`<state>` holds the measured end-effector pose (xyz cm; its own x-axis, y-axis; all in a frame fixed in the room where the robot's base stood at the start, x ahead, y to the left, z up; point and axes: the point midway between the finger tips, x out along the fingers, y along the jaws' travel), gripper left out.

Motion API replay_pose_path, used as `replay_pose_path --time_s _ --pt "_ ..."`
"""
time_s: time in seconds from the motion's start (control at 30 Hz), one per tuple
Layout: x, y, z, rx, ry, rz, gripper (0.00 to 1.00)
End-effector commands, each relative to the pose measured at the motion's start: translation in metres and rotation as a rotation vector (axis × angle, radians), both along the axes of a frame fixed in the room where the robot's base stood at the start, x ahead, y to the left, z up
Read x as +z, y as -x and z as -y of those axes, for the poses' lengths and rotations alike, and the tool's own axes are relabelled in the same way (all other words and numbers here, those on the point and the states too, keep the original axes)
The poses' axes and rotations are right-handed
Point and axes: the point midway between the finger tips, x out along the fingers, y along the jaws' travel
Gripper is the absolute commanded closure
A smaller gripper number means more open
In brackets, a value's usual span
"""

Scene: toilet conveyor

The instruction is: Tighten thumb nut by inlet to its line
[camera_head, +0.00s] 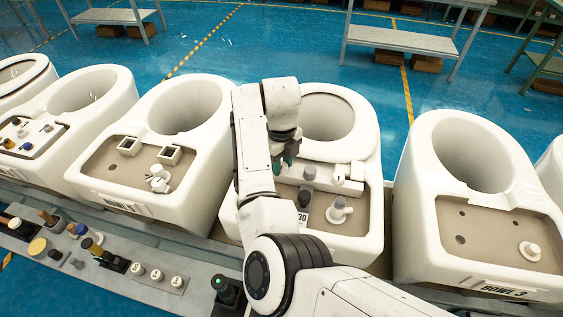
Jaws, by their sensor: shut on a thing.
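My gripper (281,164) is at the back left of the tan deck (357,242) of the middle white bowl unit, pointing down. Only a little of its dark green fingers shows beneath the white wrist. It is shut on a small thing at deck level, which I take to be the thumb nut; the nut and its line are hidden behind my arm. Right of the gripper stand a grey knob (309,173) and a white block-shaped fitting (340,174). A grey-topped white round fitting (339,210) stands nearer the front, with a dark grey block (305,198) to its left.
Similar bowl units stand left (150,185) and right (480,230) on the conveyor. A grey tool ledge (150,285) in front holds handled tools, several white knobs and a green-lit button (219,283). My arm covers the middle unit's left side. Benches stand behind on blue floor.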

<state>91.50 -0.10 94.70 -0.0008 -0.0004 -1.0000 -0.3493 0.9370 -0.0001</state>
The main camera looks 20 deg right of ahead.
Motion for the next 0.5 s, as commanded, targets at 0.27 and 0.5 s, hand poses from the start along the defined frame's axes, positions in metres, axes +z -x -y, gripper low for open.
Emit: replay_pose_path --time_s 0.27,0.5 --pt "0.0024 -0.0013 0.0003 -0.004 0.0 0.004 0.96" --pt "0.0019 -0.001 0.0002 -0.003 0.001 0.004 0.53"
